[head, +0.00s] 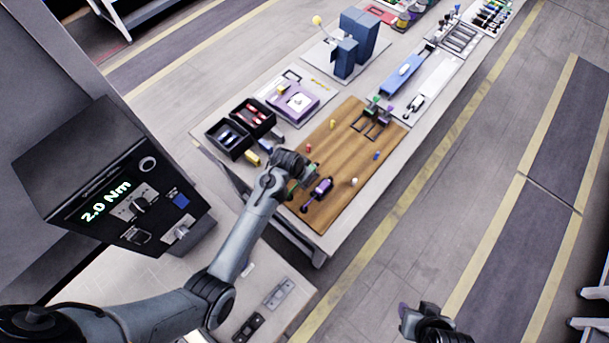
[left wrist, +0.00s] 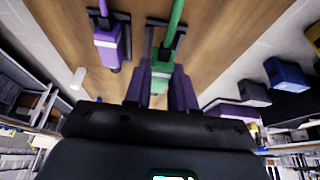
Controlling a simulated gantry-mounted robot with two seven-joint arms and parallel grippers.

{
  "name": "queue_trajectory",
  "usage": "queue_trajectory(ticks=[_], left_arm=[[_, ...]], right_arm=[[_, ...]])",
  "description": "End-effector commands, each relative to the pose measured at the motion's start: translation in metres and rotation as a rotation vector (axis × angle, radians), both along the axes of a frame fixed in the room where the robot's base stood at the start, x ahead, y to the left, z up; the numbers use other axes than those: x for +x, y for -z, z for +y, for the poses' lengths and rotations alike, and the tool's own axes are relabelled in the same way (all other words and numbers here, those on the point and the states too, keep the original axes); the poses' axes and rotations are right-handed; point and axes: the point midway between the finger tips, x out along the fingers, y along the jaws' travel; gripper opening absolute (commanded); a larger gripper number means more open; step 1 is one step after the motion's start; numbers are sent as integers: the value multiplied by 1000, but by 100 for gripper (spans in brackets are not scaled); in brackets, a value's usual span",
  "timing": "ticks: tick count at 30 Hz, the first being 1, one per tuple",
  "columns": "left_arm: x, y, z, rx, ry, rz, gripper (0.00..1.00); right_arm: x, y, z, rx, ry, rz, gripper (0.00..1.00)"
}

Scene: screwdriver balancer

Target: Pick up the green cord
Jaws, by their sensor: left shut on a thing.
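My left gripper (head: 298,176) is over the near left part of the wooden board (head: 330,208). In the left wrist view its purple fingers (left wrist: 162,86) are closed around the lower end of a green piece (left wrist: 172,40), which looks like the green cord and its fitting. The cord runs up and away to the top edge. In the head view only a bit of green (head: 303,182) shows beside my gripper. A purple driver-like piece (head: 320,187) lies just right of it, apart from the fingers. My right gripper (head: 406,310) is far off at the bottom, its jaws unclear.
Small red (head: 309,148), yellow (head: 333,124), blue (head: 376,155) and white (head: 354,182) pegs stand on the board. A black frame with green and purple parts (head: 376,110) is at its far end. Black bins (head: 229,139) lie left. A torque box (head: 110,185) stands nearer.

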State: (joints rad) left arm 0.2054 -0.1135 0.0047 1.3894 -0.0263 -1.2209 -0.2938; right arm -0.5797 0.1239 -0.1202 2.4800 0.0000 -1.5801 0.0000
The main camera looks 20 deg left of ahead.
Motion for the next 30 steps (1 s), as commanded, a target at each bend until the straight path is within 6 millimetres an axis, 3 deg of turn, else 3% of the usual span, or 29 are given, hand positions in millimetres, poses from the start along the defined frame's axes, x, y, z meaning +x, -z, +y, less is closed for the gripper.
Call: queue_trajectory(ticks=[1,12,18,30], left_arm=[[1,-12,0,1,0,-4,0],[19,-54,-71,1,2,-3,0],[26,-72,-98,0,1,-2,0],[30,-94,-113,0,-1,0,0]], right_arm=[[0,-2,0,1,1,0,43],[0,4,2,8,6,0,43],[0,6,2,8,5,0,43],[0,-14,0,-1,-1,1,43]])
